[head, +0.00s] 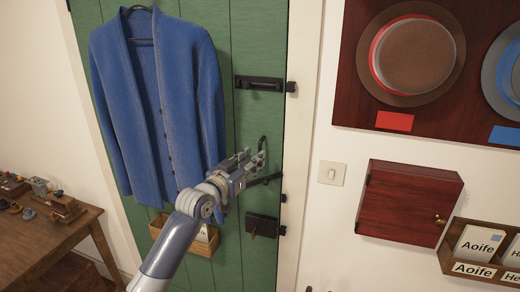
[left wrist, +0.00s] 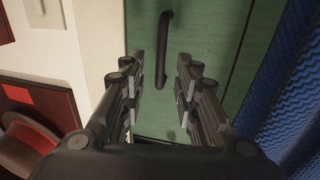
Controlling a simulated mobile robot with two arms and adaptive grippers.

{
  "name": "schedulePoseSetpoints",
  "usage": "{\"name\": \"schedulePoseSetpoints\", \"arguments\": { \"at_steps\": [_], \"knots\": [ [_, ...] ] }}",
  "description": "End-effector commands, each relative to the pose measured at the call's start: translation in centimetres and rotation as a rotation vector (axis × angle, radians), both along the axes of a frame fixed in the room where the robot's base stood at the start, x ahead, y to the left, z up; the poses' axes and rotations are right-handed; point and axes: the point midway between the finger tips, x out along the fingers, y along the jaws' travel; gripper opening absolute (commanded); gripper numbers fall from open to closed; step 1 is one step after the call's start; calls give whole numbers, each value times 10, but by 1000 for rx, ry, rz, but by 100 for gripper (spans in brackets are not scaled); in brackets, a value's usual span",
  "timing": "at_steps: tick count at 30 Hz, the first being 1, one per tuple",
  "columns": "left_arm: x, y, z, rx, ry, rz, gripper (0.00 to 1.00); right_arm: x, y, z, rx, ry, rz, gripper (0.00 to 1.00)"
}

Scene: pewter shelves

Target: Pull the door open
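The green door (head: 255,40) stands in its white frame and looks shut. Its black curved pull handle (head: 263,143) is near the right edge, partly hidden by my gripper; it also shows in the left wrist view (left wrist: 163,50). My left gripper (head: 264,167) is in front of the door at the handle. In the left wrist view its fingers (left wrist: 158,85) are spread wide, with the handle in line with the gap between them. They are not closed on it; the exact depth is unclear. My right gripper is in neither view.
A blue cardigan (head: 140,90) hangs on the door left of my gripper. A black bolt (head: 260,84) is above and a dark lock box (head: 262,225) below. A small red cabinet (head: 410,203) is on the right wall; a wooden table (head: 50,232) stands left.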

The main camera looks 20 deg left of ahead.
Motion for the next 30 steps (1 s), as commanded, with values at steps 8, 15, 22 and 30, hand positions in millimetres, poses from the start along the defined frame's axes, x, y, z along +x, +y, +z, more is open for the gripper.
{"name": "schedulePoseSetpoints", "arguments": {
  "at_steps": [8, 15, 22, 30],
  "knots": [
    [36, -8, 1, -1, 1, 0, 29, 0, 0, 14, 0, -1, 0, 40],
    [48, -11, 0, 0, 0, 1, 29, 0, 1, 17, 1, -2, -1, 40],
    [49, -11, 0, 0, 0, 1, 29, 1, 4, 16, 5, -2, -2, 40],
    [49, -11, 0, 0, 0, 1, 0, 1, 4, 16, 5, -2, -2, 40]
  ]
}}
